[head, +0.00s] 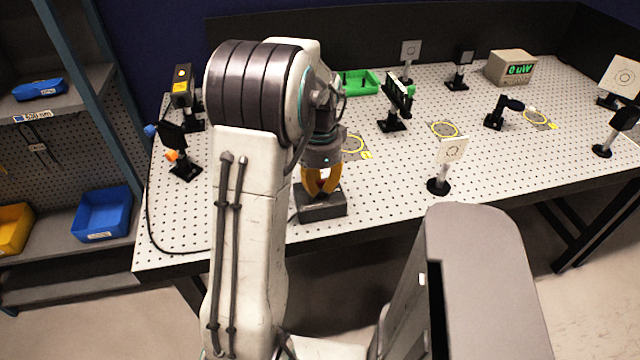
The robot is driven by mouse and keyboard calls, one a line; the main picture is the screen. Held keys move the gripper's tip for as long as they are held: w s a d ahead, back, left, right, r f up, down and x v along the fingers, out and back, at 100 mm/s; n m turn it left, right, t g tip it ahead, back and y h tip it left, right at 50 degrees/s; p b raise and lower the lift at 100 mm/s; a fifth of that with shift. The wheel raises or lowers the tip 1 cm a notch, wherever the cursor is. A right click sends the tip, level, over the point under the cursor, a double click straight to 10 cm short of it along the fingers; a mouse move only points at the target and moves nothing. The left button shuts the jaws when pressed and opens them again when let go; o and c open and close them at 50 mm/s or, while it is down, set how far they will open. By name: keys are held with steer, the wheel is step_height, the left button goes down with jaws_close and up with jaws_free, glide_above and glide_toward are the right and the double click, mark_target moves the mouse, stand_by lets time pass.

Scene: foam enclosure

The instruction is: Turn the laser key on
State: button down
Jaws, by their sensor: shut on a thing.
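My gripper (320,182) has orange fingers and points down onto a dark grey box (321,209) at the front edge of the perforated table. The fingers are closed together at the top of the box, over the spot where a key would sit. The key itself is hidden by the fingers, so I cannot tell which way it is turned. A black laser-like unit with a yellow label (182,87) stands on a post at the table's back left. A power meter box (510,68) at the back right shows a green "0 uW" reading.
Posts with optics stand around the table (400,190), including a white target card (451,150) right of my gripper and a black mount (393,105) behind it. A green tray (358,82) lies at the back. A shelf with a blue bin (103,213) stands left.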

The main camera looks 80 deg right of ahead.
steer(key=shift+m, duration=0.3)
stand_by(0.4)
steer(key=c, duration=1.2)
jaws_free()
step_height(320, 180, up, 12)
stand_by(0.3)
